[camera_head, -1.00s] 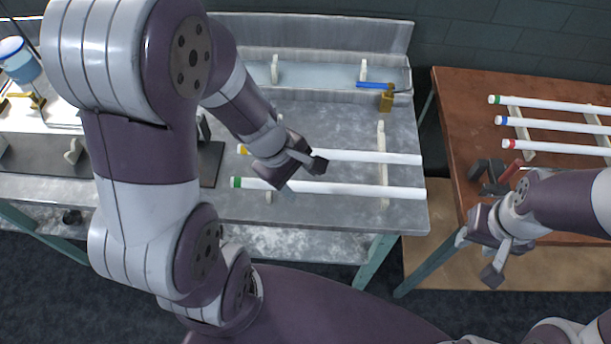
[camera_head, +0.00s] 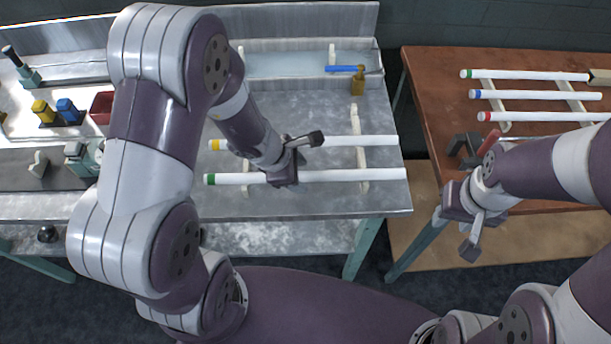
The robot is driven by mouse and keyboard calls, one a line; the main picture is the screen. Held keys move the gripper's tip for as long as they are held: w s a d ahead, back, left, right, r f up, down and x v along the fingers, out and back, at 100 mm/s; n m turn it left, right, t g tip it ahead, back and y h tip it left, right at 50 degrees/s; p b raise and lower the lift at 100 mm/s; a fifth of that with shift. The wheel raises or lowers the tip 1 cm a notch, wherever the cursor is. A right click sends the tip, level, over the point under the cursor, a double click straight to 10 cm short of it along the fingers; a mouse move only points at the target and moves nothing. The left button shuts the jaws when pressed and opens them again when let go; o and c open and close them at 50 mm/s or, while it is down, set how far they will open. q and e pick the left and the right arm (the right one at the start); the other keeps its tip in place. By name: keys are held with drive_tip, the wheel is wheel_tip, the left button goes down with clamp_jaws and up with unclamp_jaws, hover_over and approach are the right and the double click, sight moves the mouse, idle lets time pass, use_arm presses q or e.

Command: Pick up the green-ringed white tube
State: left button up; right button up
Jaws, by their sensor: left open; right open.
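A white tube with a green ring (camera_head: 340,175) lies across supports near the front of the metal table, its ringed end to the left. Another green-ringed white tube (camera_head: 530,75) lies at the back of a rack on the brown table. My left gripper (camera_head: 300,160) is open over the metal table, at the middle of the front tube, and hides a short part of it. I cannot tell whether it touches the tube. My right gripper (camera_head: 464,232) is open and empty in front of the brown table's left corner.
A yellow-ringed tube (camera_head: 360,141) lies just behind the front one. Blue-ringed (camera_head: 535,96) and red-ringed (camera_head: 545,117) tubes lie on the brown table (camera_head: 430,95). A blue-handled tool (camera_head: 343,68) is at the metal table's back. A gap separates the tables.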

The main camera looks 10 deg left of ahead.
use_arm(q)
drive_tip(key=shift+s+a+r, duration=0.1)
drive_tip(key=c, duration=0.4)
clamp_jaws()
wheel_tip(320, 180, up, 5)
drive_tip(key=shift+f+p, duration=0.1)
drive_tip(key=shift+p, duration=1.15)
drive_tip(key=s+d+r+p, duration=0.2)
drive_tip(key=s+r, duration=0.4)
drive_tip(key=s, duration=0.5)
drive_tip(key=shift+s+d+p, duration=0.15)
drive_tip(key=shift+d+p, duration=0.2)
drive_tip(key=shift+p, duration=0.15)
